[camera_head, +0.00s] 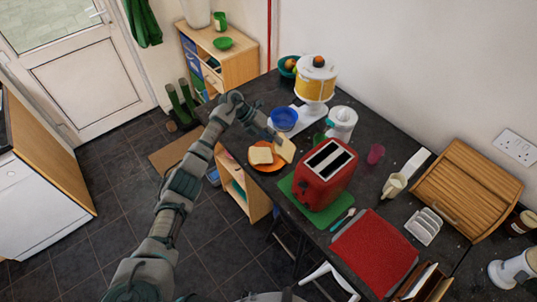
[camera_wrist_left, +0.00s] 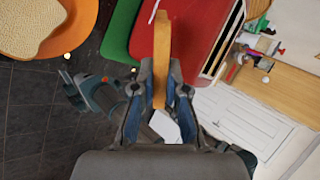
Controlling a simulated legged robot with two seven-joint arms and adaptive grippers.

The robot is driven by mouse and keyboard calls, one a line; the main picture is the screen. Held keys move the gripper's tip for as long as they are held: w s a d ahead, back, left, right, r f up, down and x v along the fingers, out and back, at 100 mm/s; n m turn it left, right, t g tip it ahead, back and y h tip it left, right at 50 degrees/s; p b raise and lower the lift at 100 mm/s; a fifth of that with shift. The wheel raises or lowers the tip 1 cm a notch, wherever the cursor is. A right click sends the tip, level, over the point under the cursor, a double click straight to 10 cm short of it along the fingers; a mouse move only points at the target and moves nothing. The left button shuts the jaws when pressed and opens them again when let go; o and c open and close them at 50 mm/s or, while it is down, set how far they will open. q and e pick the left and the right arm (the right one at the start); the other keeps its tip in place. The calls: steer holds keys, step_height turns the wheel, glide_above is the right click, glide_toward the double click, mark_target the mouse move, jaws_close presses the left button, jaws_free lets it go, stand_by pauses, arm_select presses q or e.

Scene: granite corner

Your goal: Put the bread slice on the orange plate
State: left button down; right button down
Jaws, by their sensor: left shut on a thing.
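A bread slice (camera_head: 287,150) is held tilted in my left gripper (camera_head: 277,138), over the right edge of the orange plate (camera_head: 262,169). Whether it touches the plate I cannot tell. In the left wrist view the held slice (camera_wrist_left: 161,60) shows edge-on as a narrow brown strip between the shut fingers (camera_wrist_left: 160,100). Another pale bread slice (camera_head: 261,155) lies on the plate. That slice (camera_wrist_left: 40,22) and the orange plate (camera_wrist_left: 78,30) also show at the upper left of the wrist view.
A red toaster (camera_head: 325,175) on a green mat (camera_head: 296,200) stands close to the plate's right. A blue bowl (camera_head: 284,118) on a white scale lies behind. A pink cup (camera_head: 376,154) and a red mat (camera_head: 374,252) are farther right. The table edge is near the plate.

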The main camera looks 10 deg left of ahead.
arm_select(q)
steer(key=w+a+f+n+t+p, duration=0.1)
steer(key=w+a+n+t+p, duration=0.2)
steer(key=a+n+t, duration=0.5)
steer(key=f+n+b, duration=0.1)
steer(key=f+b, duration=0.1)
steer(key=f, duration=0.1)
steer(key=d+f+n+t+y+b, duration=0.1)
steer(key=f+b, duration=0.2)
steer(key=f+n+t+b, duration=0.1)
steer(key=f+b, duration=0.2)
steer(key=shift+w+d+f+y, duration=0.15)
steer(key=shift+d+f+y, duration=0.05)
steer(key=shift+y, duration=0.1)
steer(key=shift+d+f+b, duration=0.15)
steer(key=shift+f+b, duration=0.25)
steer(key=shift+f, duration=0.35)
steer(key=shift+d, duration=0.1)
steer(key=c, duration=1.4)
jaws_free()
steer(key=shift+o, duration=0.2)
